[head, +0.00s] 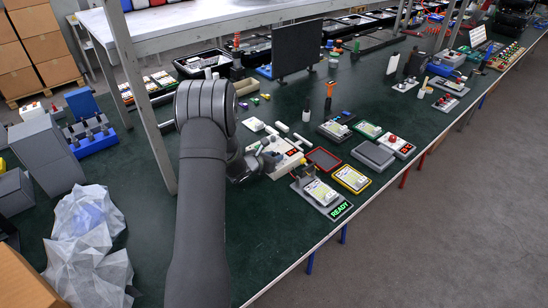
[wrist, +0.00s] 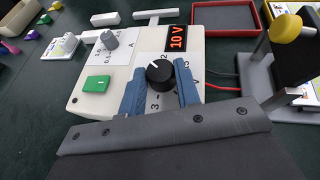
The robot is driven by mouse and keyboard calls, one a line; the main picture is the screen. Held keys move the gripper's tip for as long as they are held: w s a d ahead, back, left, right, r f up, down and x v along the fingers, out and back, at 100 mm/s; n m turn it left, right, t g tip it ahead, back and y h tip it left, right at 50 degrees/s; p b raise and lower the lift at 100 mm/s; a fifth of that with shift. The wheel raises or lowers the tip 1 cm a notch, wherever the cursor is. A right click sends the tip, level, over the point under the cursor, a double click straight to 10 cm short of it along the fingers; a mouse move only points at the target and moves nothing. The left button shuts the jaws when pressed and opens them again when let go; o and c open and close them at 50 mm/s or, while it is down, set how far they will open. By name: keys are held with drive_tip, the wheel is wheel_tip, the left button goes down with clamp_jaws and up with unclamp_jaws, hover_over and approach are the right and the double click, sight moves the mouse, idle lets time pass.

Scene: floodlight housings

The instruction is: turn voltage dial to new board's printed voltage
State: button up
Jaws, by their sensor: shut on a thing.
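The cream power supply (wrist: 215,55) has a red display (wrist: 176,38) reading 10 V; it also shows in the head view (head: 283,166). Its black voltage dial (wrist: 160,74) has a white pointer line, angled up and left, and printed numbers around it. My gripper (wrist: 160,84) is shut on this dial, with one blue finger on each side. In the head view the dial is too small to make out. A board (head: 319,191) lies in the grey fixture (head: 303,190) with a green READY sign. Its printed voltage is too small to read.
A grey current dial (wrist: 109,39) and a green switch (wrist: 97,83) sit left of the voltage dial. Red and black leads run right towards the fixture. A red tray (head: 323,159) and a yellow tray (head: 351,179) lie close by.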

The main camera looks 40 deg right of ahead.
drive_tip(key=m+g, duration=0.2)
drive_tip(key=w+m+g, duration=0.1)
drive_tip(key=m+g, duration=0.1)
drive_tip(key=g, duration=0.1)
drive_tip(key=shift+m, duration=0.3)
drive_tip(key=shift+w+d+m+g+y, duration=0.15)
drive_tip(key=shift+m+g+y, duration=0.45)
drive_tip(key=shift+m+g, duration=1.45)
drive_tip(key=shift+r+g, duration=0.1)
drive_tip(key=shift+g, duration=0.25)
drive_tip(key=o, duration=1)
drive_tip(key=shift+c, duration=0.2)
drive_tip(key=v, duration=1.2)
drive_tip(key=shift+d+r, duration=0.1)
